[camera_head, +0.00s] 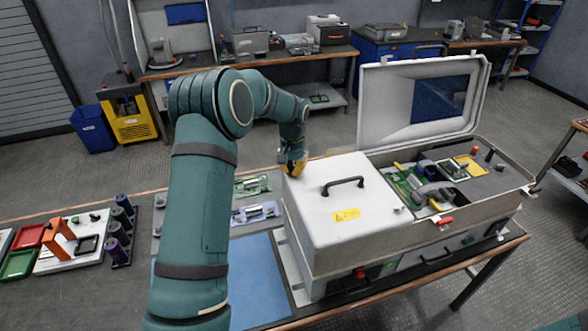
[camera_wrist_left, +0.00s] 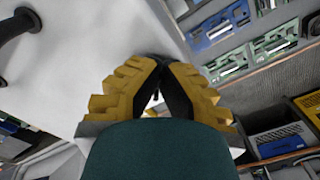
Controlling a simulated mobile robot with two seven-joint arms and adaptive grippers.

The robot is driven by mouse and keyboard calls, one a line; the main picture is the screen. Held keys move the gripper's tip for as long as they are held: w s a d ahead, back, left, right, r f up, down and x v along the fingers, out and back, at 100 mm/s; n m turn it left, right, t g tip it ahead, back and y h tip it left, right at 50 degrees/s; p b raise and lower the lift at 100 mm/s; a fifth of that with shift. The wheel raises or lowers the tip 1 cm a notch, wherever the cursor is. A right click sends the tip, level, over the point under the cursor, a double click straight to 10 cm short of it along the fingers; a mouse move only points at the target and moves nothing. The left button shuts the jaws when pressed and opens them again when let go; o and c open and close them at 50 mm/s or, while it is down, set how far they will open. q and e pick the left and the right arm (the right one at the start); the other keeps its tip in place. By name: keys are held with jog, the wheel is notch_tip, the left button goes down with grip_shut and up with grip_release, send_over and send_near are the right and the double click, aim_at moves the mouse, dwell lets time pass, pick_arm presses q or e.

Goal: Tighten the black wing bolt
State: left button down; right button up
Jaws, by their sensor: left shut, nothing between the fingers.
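My left gripper (camera_head: 293,168) has yellow fingers and points down at the far left edge of the white box lid (camera_head: 318,205). In the left wrist view its fingers (camera_wrist_left: 157,66) come together at the tips around a small pale gap, with nothing held. The white lid (camera_wrist_left: 105,50) lies beneath and left of the fingers there. I cannot make out the black wing bolt in either view; the fingers may hide it. Whether the fingertips touch the lid is unclear. My right gripper is out of view.
A black handle (camera_head: 343,183) stands up on the lid. An open grey case (camera_head: 410,110) with boards and tools is at the right. A blue mat (camera_head: 255,280) and green-and-silver parts (camera_head: 254,212) lie on the table at the left. A back bench (camera_head: 250,58) stands behind.

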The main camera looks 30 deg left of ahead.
pick_arm(q)
jog(key=m, duration=0.4)
jog(key=shift+w+a+r+m, duration=0.1)
jog(key=shift+a+m, duration=0.2)
jog(key=shift+a, duration=0.05)
jog(key=shift+w+a+m+p, duration=0.1)
jog(key=shift+m+p, duration=0.1)
jog(key=shift+m, duration=0.9)
jog(key=shift+w+a+m+p, duration=0.1)
jog(key=shift+m+p, duration=0.1)
jog(key=shift+m, duration=0.9)
jog(key=c, duration=1)
grip_release()
jog(key=shift+s, duration=0.1)
notch_tip(320, 180, up, 12)
